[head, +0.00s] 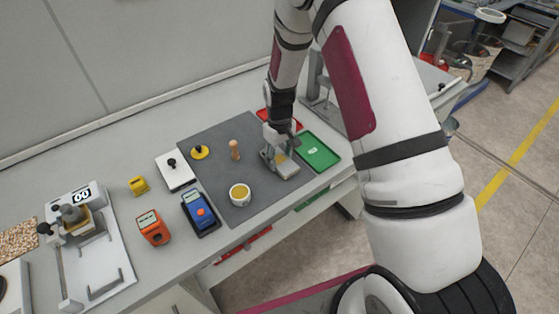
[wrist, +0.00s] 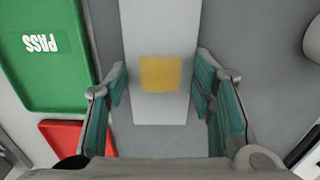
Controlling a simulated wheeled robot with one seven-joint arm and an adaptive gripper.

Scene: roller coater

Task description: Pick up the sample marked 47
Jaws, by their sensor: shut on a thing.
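A pale sample panel with a yellow square (wrist: 160,108) lies between the fingers in the wrist view. In the head view the panel (head: 288,170) shows partly under my gripper (head: 274,152), at the right of the grey mat (head: 218,168). My gripper is shut on the panel, with one teal-padded finger at each long side. No number 47 can be read on it, and its far end runs out of the wrist view. I cannot tell whether it touches the mat.
A green PASS tray (head: 322,154) lies just right of my gripper, with a red tray (head: 291,126) behind it. A cup (head: 240,194), a wooden peg (head: 234,150) and a yellow knobbed disc (head: 199,153) stand on the mat. Blue (head: 200,212) and orange (head: 153,228) meters are at left.

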